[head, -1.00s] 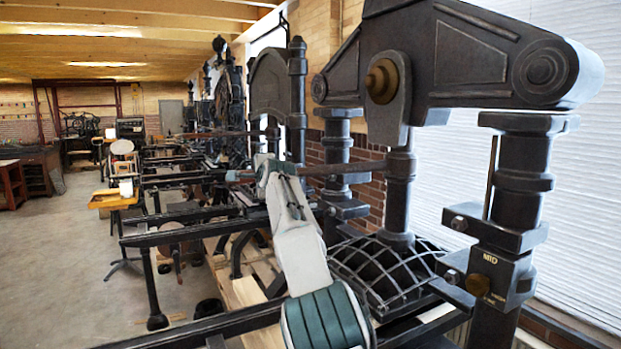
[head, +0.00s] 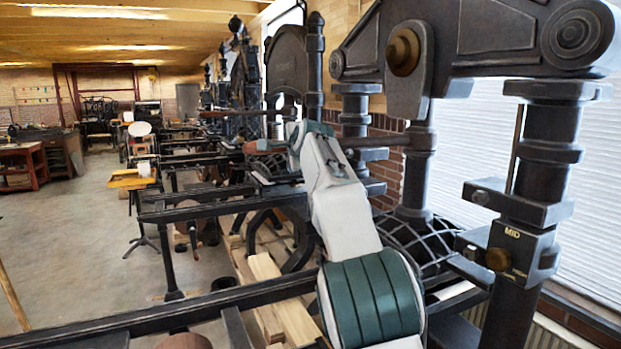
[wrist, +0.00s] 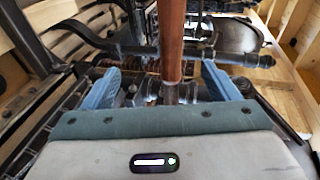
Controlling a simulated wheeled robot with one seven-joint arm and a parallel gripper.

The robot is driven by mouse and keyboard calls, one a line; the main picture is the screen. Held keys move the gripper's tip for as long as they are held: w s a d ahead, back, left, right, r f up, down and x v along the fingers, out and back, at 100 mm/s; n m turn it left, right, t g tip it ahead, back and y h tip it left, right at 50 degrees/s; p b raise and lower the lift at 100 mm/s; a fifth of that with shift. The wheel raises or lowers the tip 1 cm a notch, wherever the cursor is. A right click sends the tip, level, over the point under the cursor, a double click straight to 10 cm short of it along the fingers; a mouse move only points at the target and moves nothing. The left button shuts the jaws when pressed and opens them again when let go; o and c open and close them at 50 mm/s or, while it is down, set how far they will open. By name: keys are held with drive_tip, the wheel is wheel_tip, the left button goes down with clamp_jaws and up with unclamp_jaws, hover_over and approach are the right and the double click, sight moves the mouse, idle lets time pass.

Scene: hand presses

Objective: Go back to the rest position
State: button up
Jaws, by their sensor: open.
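My gripper (wrist: 158,70) is open in the wrist view, its two blue fingers spread apart. A reddish-brown wooden handle (wrist: 171,38) passes through the middle of that view, between the fingers in the picture. A gap shows on each side of it. In the head view the wooden handle (head: 262,147) sticks out left of my wrist, at the end of the nearest press's dark bar (head: 366,154). My gripper (head: 295,142) is beside this bar, and its fingertips are mostly hidden there. Whether it touches the handle cannot be told.
The nearest black hand press (head: 540,150) fills the right side, close to my arm. Its dark rails (head: 170,318) run across the lower left. Light wooden beams (head: 275,290) lie below. More presses stand behind. Open grey floor (head: 75,240) is at the left.

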drive_tip(key=s+d+f+n+g+h, duration=0.1)
drive_tip(key=s+d+f+n+g, duration=0.1)
drive_tip(key=s+d+f, duration=0.35)
drive_tip(key=s+d+f+n+g, duration=0.2)
drive_tip(key=s+d, duration=0.4)
drive_tip(key=s, duration=0.2)
drive_tip(key=s+d+f+n+g+h, duration=0.1)
drive_tip(key=s+f+n+g, duration=0.1)
drive_tip(key=s+f, duration=0.6)
drive_tip(key=s+d+f+n+g, duration=0.2)
drive_tip(key=s+f+n, duration=0.3)
drive_tip(key=s, duration=1.2)
drive_tip(key=s+d+f+n+g+h, duration=0.1)
drive_tip(key=s+d+f+n+g, duration=0.1)
drive_tip(key=s+f, duration=0.9)
drive_tip(key=shift+s+n+g+h, duration=0.3)
drive_tip(key=shift+s+n+g, duration=0.3)
drive_tip(key=shift+s+n, duration=0.3)
